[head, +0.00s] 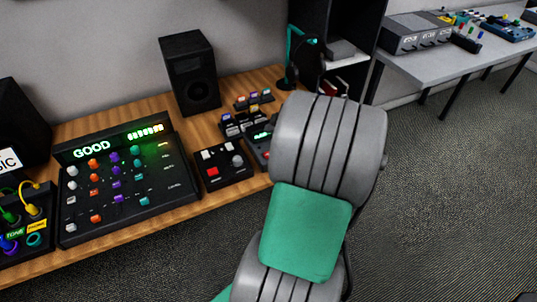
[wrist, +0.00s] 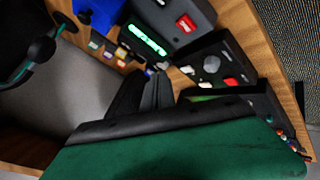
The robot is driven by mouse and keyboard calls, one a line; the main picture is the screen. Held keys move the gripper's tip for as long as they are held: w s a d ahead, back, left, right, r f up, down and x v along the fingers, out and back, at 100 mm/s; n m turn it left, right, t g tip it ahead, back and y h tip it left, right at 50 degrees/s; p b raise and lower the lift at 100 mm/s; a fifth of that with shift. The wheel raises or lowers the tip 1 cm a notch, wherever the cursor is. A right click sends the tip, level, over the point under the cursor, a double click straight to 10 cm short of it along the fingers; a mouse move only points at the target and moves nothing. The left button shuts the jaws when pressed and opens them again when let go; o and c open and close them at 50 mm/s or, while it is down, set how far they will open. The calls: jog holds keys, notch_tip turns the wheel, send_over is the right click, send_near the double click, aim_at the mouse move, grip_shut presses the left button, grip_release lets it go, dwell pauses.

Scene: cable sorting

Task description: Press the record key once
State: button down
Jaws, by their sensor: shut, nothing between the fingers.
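The small black control box (head: 241,179) sits on the wooden desk, right of the large mixer. Its red key (head: 212,171), which looks like the record key, is at its near left, with pale keys behind it and a grey knob (head: 237,160) to the right. In the wrist view the red key (wrist: 231,81) shows to the right of my gripper (wrist: 150,82). My gripper's dark fingers are together and empty, apart from the red key. In the head view my arm hides the gripper.
The mixer (head: 75,236) with a lit GOOD display is on the left. A speaker (head: 190,72) stands behind the box. A device with a green display (wrist: 142,39) and a red key (wrist: 186,24) is nearby. A headphone stand (head: 291,60) is at the desk's back right.

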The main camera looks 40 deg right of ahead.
notch_tip(320, 180, down, 8)
jog(key=b, duration=0.4)
jog(key=shift+f, duration=0.15)
jog(key=shift+f+b, duration=0.15)
jog(key=shift+b, duration=0.25)
dwell(1.3)
jog(key=shift+f+b, duration=0.4)
jog(key=shift+b, duration=0.2)
jog(key=shift+f+b, duration=0.45)
jog(key=shift+b, duration=0.1)
dwell(0.4)
jog(key=shift+r, duration=0.1)
jog(key=shift+r+p, duration=0.3)
jog(key=shift+r, duration=0.45)
